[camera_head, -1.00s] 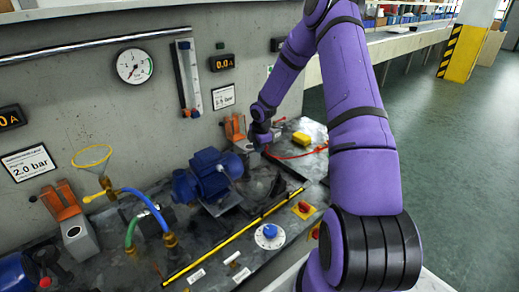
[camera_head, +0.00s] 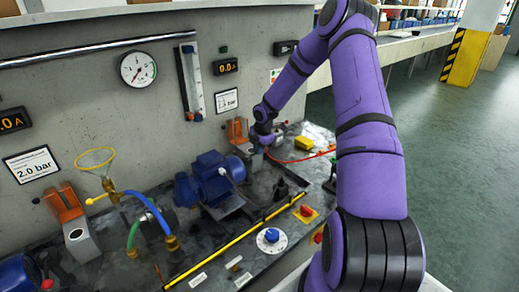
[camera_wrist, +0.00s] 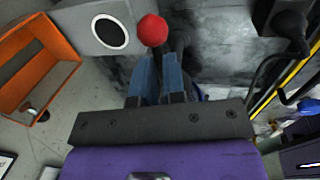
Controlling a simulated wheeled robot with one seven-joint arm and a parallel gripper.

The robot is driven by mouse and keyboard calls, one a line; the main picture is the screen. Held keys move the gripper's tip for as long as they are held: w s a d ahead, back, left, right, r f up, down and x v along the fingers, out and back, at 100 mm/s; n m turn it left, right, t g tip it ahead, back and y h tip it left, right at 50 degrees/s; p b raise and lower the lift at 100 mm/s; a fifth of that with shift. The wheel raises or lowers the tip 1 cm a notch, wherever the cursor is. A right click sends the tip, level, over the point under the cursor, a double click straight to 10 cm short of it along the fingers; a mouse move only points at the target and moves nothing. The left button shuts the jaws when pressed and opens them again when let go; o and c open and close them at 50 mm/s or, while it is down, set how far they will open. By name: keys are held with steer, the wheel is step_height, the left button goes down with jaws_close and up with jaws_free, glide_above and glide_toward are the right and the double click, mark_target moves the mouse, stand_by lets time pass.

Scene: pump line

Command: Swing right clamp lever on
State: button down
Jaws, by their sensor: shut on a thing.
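The right clamp shows in the head view as an orange part (camera_head: 237,131) by the back wall, at the far end of the bench. In the wrist view its orange bracket (camera_wrist: 38,62) is at left, beside a grey block (camera_wrist: 88,24) with a white-filled dark ring. The lever's shaft is mostly hidden between the fingers. In the head view my gripper (camera_head: 267,141) is small and the lever cannot be made out.
A blue motor (camera_head: 216,178) stands left of my gripper. A yellow object (camera_head: 303,143) and a red hose (camera_head: 315,158) lie right of it. The left clamp (camera_head: 68,203), hoses, a yellow rail (camera_head: 225,247) and a blue dial (camera_head: 271,236) occupy the nearer bench.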

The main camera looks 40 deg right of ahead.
steer(key=c, duration=1.2)
jaws_free()
step_height(320, 180, up, 11)
steer(key=s, duration=0.2)
steer(key=shift+f, duration=0.2)
